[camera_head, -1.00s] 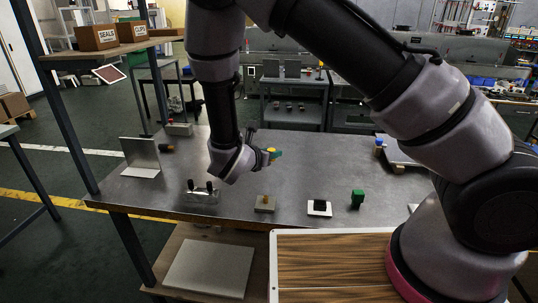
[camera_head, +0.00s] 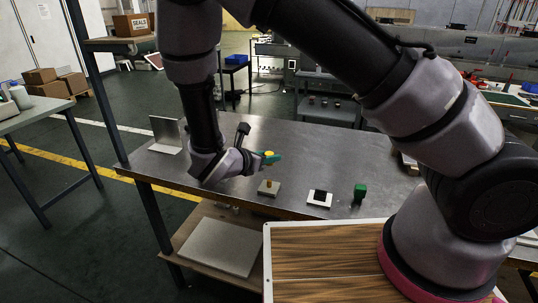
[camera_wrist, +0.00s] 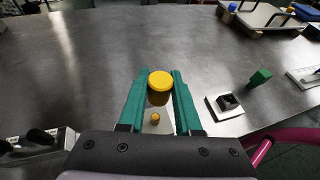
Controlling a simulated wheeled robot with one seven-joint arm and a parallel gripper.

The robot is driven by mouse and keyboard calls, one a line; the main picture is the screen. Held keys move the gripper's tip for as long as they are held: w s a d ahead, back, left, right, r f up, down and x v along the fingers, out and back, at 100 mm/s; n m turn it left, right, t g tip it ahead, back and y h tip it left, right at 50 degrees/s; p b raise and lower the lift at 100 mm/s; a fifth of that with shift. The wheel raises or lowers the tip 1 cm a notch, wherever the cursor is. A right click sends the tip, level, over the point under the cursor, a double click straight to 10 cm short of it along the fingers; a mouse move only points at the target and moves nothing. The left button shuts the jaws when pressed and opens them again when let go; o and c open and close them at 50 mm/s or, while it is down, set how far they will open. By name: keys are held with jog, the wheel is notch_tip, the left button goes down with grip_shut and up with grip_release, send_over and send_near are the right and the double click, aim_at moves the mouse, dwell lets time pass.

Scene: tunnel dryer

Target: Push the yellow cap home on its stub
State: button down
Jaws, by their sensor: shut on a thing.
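The yellow cap (camera_wrist: 160,84) is a short round piece held between the green fingers of my gripper (camera_wrist: 158,92) in the wrist view. In the head view the yellow cap (camera_head: 269,154) shows at the tip of my gripper (camera_head: 268,158), above the table. The stub (camera_wrist: 155,118) is a small yellow-orange peg on a grey block. In the head view the stub (camera_head: 269,183) stands upright on its block (camera_head: 268,190), just below the cap. The cap is apart from the stub.
The metal table (camera_head: 310,150) is mostly clear behind the gripper. A white plate with a black square socket (camera_head: 319,197) and a green block (camera_head: 360,193) stand to the right of the stub.

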jog(key=shift+f, duration=2.6)
jog(key=shift+f, duration=1.75)
jog(key=c, duration=0.5)
grip_release()
jog(key=v, duration=1)
jog(key=shift+s+a+r, duration=0.2)
jog(key=shift+s+r, duration=0.05)
